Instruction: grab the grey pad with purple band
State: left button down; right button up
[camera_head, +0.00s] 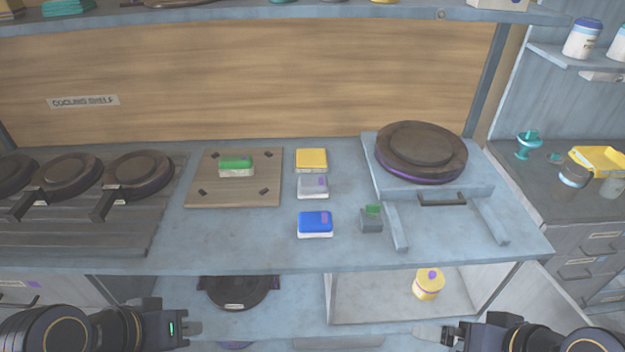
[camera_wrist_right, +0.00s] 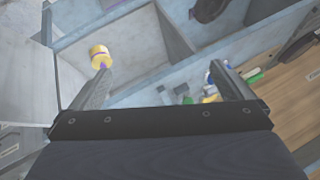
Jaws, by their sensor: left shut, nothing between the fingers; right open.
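The grey pad with a purple patch (camera_head: 310,188) lies flat on the blue-grey bench top (camera_head: 220,238), between a yellow pad (camera_head: 311,158) behind it and a blue pad (camera_head: 312,221) in front. My left gripper (camera_head: 196,328) is shut and empty, in front of the bench at lower left. My right gripper (camera_head: 432,334) is open and empty, low at the front right; both its fingers show apart in the right wrist view (camera_wrist_right: 160,75). Neither gripper touches a pad. In the right wrist view, the pads are small and partly hidden by a finger.
A green-topped pad (camera_head: 236,163) lies on a wooden board (camera_head: 267,190). A small grey block with green top (camera_head: 371,222) stands right of the blue pad. A dark round press (camera_head: 421,150) stands at the right, pans (camera_head: 140,172) at the left. A yellow jar (camera_head: 428,286) sits below.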

aim_at(307, 186)
jog(key=i+j+u, duration=0.15)
jog(key=u, duration=0.25)
jog(key=i+j+u, duration=0.1)
jog(key=u, duration=0.25)
jog(key=i+u, duration=0.25)
jog(key=u, duration=0.15)
